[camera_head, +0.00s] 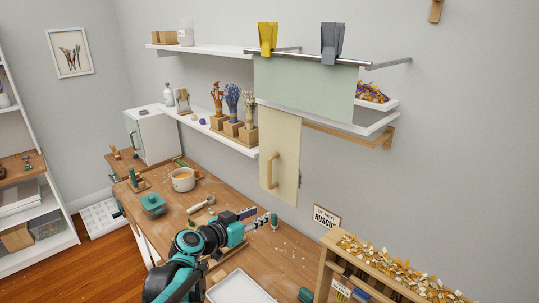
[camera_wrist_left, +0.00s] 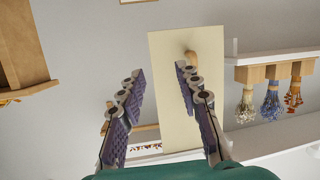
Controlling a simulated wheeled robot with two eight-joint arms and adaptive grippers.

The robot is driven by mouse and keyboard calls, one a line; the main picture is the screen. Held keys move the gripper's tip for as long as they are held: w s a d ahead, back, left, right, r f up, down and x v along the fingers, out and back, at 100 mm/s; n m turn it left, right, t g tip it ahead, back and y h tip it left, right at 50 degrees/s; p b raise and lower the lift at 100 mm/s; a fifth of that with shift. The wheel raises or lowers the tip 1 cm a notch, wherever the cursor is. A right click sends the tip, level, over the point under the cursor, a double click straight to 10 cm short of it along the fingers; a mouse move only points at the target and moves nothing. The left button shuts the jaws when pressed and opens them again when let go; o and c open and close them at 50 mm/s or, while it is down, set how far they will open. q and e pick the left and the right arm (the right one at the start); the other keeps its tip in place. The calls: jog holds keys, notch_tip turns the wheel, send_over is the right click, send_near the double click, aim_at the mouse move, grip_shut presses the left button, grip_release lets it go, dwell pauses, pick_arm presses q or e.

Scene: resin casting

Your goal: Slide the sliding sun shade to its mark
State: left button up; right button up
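The sun shade appears to be a cream panel (camera_head: 279,155) with a wooden handle (camera_head: 275,170), hanging upright below the white shelves at a wooden rail (camera_head: 350,134). I cannot make out its mark. My left gripper (camera_head: 270,217) is over the bench, below the panel. In the left wrist view, the left gripper (camera_wrist_left: 158,72) is open and empty, its fingers pointing toward the panel (camera_wrist_left: 170,100). The handle (camera_wrist_left: 191,57) shows just beyond the right-hand finger, partly covered by it; I see no grip on it. My right gripper is not in view.
A pale green sheet (camera_head: 300,88) hangs from a metal rod with a yellow clip (camera_head: 267,38) and a grey clip (camera_head: 332,42). Dried-flower bundles in wooden blocks (camera_head: 231,128) stand left of the panel. A wooden box of flakes (camera_head: 390,270) is at lower right.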

pick_arm(q)
jog(key=w+r+t+h+p, duration=0.1)
jog(key=w+r+t+p, duration=0.15)
jog(key=w, duration=0.25)
jog(key=w+r+t+p, duration=0.1)
jog(key=w+r+p, duration=0.15)
jog(key=w, duration=0.25)
send_over(269, 185)
jog(key=shift+w+d+r+m+b, duration=0.1)
jog(key=shift+w+r+m+b, duration=0.2)
jog(key=shift+w+b, duration=0.1)
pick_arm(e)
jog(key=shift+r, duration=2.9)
pick_arm(q)
grip_shut()
